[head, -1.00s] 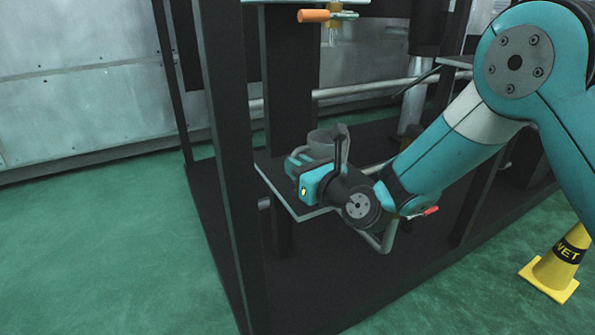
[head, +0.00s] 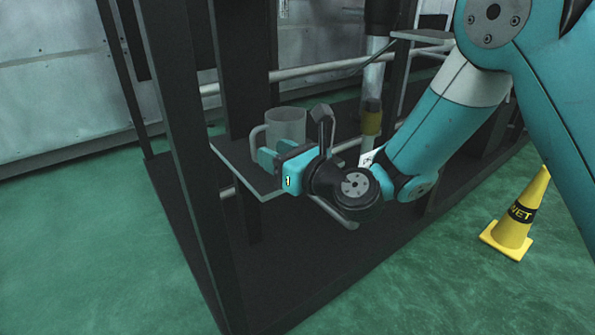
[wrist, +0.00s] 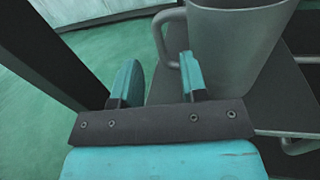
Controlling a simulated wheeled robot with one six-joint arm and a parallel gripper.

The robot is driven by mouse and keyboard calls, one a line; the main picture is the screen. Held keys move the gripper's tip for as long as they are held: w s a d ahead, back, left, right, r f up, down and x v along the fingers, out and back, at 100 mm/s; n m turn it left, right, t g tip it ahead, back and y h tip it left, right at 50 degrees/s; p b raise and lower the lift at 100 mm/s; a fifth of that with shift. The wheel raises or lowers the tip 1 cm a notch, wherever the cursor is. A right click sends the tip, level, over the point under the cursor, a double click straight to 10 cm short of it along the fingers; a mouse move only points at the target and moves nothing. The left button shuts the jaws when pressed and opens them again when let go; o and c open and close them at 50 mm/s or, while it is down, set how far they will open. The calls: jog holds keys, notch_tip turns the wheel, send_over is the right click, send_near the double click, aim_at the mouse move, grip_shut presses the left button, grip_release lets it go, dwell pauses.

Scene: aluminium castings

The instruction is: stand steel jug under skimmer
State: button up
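The steel jug (head: 286,125) stands upright on a small grey shelf plate (head: 232,163) in the black frame, its handle (head: 257,138) to the left. My gripper (head: 270,154) is just in front of the jug, low near the handle. In the wrist view, my gripper (wrist: 160,66) is open with nothing between its fingers. The jug (wrist: 235,45) is beyond the right finger, and its handle (wrist: 162,38) is ahead of the gap. A small piece at the top edge (head: 283,8) hangs above the jug; the rest of the skimmer is out of view.
Black frame posts (head: 185,150) stand close left of the shelf. Grey pipes (head: 325,68) run behind it. A yellow wet-floor cone (head: 513,220) stands on the green floor at right. The floor at left is clear.

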jog(key=s+d+r+n+g+b, duration=0.15)
jog(key=s+n+g, duration=0.35)
jog(key=s+n, duration=0.5)
jog(key=s+d+n+g+b, duration=0.1)
jog(key=s+d+n+g, duration=0.2)
jog(key=s+n+g, duration=0.7)
jog(key=s+d+f+n+t+h, duration=0.1)
jog(key=s+d+n+h, duration=0.2)
jog(key=d+n, duration=0.3)
jog(key=s+d+n+t+h, duration=0.1)
jog(key=s+d+n+h, duration=0.3)
jog(key=n, duration=0.4)
jog(key=shift+s+d+f+n+h, duration=0.35)
jog(key=shift+d+h, duration=0.45)
jog(key=shift+d, duration=0.45)
jog(key=shift+w, duration=0.1)
notch_tip(320, 180, up, 35)
jog(key=p, duration=3.4)
jog(key=shift+p, duration=0.3)
